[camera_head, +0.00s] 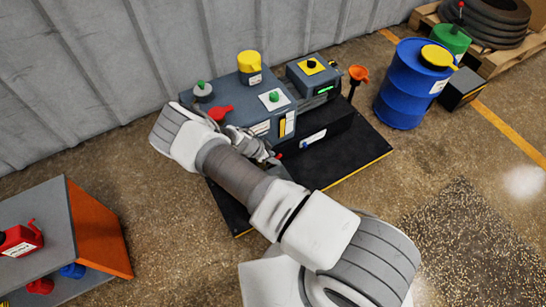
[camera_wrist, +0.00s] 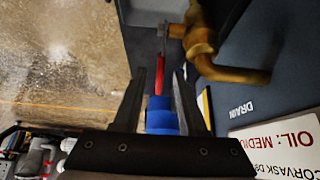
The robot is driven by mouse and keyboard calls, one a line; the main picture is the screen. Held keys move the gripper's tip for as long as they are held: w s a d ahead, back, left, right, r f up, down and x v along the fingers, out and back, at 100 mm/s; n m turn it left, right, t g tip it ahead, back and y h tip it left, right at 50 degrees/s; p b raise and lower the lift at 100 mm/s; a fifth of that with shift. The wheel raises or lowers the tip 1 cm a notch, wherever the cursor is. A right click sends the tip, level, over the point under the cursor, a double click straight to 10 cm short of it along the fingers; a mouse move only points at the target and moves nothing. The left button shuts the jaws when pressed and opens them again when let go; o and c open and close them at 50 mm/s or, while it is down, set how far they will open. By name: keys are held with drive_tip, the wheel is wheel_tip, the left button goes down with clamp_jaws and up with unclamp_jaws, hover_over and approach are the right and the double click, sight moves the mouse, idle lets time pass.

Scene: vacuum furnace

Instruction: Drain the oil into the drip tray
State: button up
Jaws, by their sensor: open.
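In the wrist view a brass drain valve (camera_wrist: 200,38) with a bent brass pipe (camera_wrist: 235,74) sits beside the word DRAIN on a dark panel. A red lever (camera_wrist: 162,80) extends from the valve toward my gripper (camera_wrist: 161,85). My gripper is open, its two black fingers either side of a blue cylindrical piece (camera_wrist: 160,116) in line with the lever. I cannot tell whether the blue piece joins the lever, or whether the fingers touch it. A grey shape (camera_wrist: 145,12) shows below the valve; I cannot tell if it is the drip tray. In the head view my arm hides most of this area.
The grey pump unit (camera_head: 245,90) stands by the wall on a black base with a yellow edge (camera_head: 345,165). A shelf (camera_head: 100,235) with cans stands left.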

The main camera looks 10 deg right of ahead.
drive_tip(key=p+v, duration=0.5)
drive_tip(key=v, duration=1.2)
drive_tip(key=shift+a+r+p, duration=0.15)
drive_tip(key=shift+p, duration=0.15)
